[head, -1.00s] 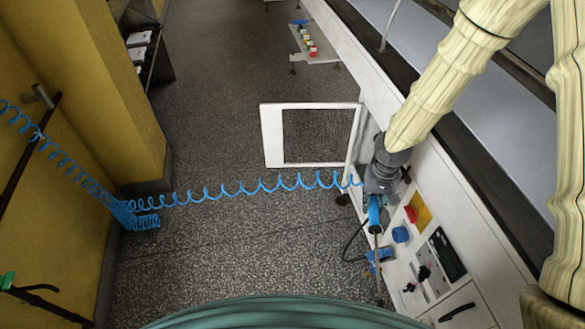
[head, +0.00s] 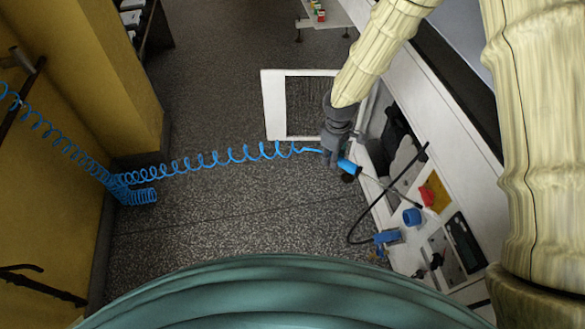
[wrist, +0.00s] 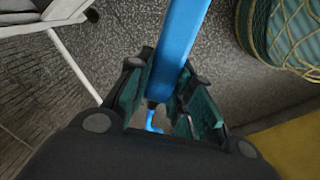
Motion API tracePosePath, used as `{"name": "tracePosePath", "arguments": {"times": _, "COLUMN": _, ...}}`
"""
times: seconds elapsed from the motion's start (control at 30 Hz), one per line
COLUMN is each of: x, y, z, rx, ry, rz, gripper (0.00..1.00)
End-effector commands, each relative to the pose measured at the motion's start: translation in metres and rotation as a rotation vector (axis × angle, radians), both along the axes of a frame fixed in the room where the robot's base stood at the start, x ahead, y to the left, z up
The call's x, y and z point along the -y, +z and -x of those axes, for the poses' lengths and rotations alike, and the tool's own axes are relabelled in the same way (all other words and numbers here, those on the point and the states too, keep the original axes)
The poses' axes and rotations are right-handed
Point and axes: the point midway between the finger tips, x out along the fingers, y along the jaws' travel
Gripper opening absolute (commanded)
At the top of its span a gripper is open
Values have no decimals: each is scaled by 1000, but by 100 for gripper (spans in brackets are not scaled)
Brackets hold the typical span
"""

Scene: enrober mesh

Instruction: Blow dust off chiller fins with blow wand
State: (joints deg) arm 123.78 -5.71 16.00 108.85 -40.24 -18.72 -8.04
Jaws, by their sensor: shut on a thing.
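My gripper (head: 338,152) is shut on the blue handle of the blow wand (head: 350,167), just outside the white machine's side. The handle also shows between the dark green finger pads of my gripper (wrist: 158,80) in the wrist view, as a blue bar (wrist: 181,40). The wand's thin tube points right and down in the head view, toward the machine. A blue coiled hose (head: 215,160) runs from my gripper to the left wall. An opening (head: 395,130) in the machine's side shows dark and grey parts; I cannot make out chiller fins there.
A white-framed panel with dark mesh (head: 270,105) stands out from the machine, close behind my gripper. A black cable (head: 355,222) loops near a blue fitting (head: 387,236). Yellow walls (head: 75,75) bound the left. The speckled floor (head: 240,215) between is clear.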

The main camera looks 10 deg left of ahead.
Motion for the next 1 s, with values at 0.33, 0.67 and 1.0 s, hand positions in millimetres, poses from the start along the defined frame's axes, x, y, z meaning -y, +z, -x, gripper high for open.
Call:
{"name": "tracePosePath", "arguments": {"times": 0.33, "x": -71, "y": -46, "z": -10, "rx": -15, "ry": 473, "rz": 1, "gripper": 0}}
{"name": "tracePosePath", "arguments": {"times": 0.67, "x": -121, "y": -69, "z": -10, "rx": -27, "ry": 792, "rz": -7, "gripper": 0}}
{"name": "tracePosePath", "arguments": {"times": 1.0, "x": -119, "y": -70, "z": -13, "rx": -27, "ry": 833, "rz": -10, "gripper": 0}}
